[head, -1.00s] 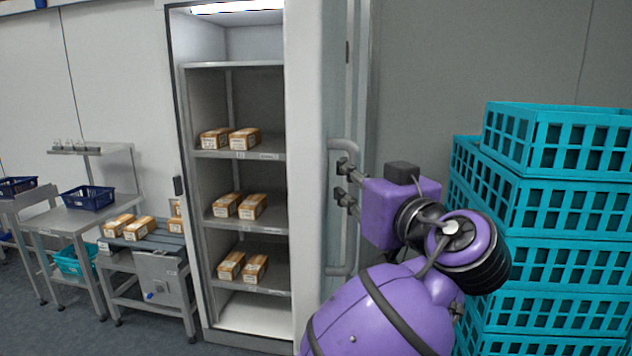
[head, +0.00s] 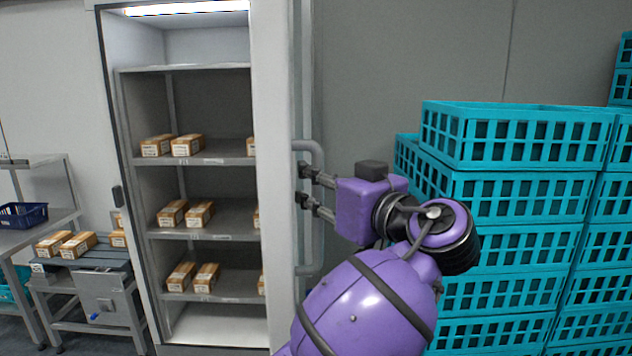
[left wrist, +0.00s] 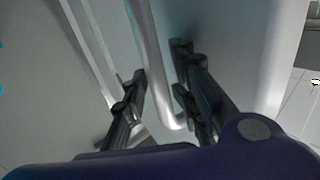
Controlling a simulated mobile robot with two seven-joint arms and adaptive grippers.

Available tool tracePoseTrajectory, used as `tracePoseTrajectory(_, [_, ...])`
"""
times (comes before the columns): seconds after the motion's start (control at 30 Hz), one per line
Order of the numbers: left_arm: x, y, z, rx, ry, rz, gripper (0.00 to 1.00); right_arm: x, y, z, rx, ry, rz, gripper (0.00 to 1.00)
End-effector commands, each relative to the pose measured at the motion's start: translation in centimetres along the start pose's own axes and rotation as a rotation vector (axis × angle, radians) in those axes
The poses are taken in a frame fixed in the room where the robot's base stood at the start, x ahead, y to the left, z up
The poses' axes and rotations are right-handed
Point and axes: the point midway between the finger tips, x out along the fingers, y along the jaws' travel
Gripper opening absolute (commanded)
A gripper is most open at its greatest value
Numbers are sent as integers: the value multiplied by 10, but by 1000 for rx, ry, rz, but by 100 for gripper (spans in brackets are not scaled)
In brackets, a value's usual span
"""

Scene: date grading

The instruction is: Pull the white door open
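The white door (head: 273,150) stands open at the right side of a lit cabinet (head: 122,170) and shows nearly edge-on in the head view. Its grey bar handle (head: 318,240) is upright on the door's right-hand face. My left gripper (head: 302,186) is at the handle, its two fingers apart, one above the other. In the left wrist view the handle (left wrist: 155,60) passes between the spread fingers of my left gripper (left wrist: 160,85). I cannot tell whether a finger touches it. My right gripper is in neither view.
Stacked teal crates (head: 510,180) stand close to the right of my left arm. Inside the cabinet, shelves (head: 215,238) hold several date boxes. A small bench (head: 100,285) with boxes and a table with a blue basket (head: 22,215) stand left.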

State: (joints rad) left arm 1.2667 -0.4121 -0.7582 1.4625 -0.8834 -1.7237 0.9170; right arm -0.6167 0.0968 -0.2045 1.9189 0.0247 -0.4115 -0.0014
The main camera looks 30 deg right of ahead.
Motion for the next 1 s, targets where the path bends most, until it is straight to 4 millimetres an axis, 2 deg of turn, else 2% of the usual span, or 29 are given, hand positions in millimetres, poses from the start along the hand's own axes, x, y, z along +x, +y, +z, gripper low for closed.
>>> tracePoseTrajectory(0.37, [-2,0,-3,-3,7,1,34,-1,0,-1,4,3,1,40])
tracePoseTrajectory(0.8, [-66,0,-3,-2,7,2,34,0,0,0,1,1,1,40])
tracePoseTrajectory(1.0, [-76,-1,-2,-3,5,1,34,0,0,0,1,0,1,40])
